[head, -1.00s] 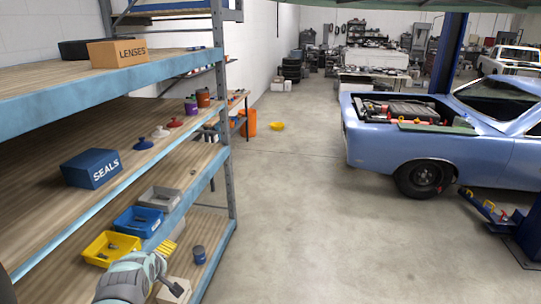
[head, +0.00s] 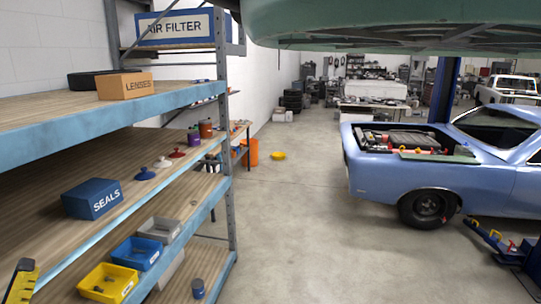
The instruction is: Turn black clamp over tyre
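I cannot make out a black clamp in this view. A yellow ribbed part with a dark tip, apparently a finger of my gripper (head: 22,281), shows at the lower left edge, in front of the shelving and apart from the tyre. The rest of the gripper is cut off by the frame, so its opening and anything in it are hidden.
Below are a blue SEALS box (head: 92,198), a yellow bin (head: 122,292) and a blue bin (head: 150,263). A green car body (head: 390,22) hangs overhead.

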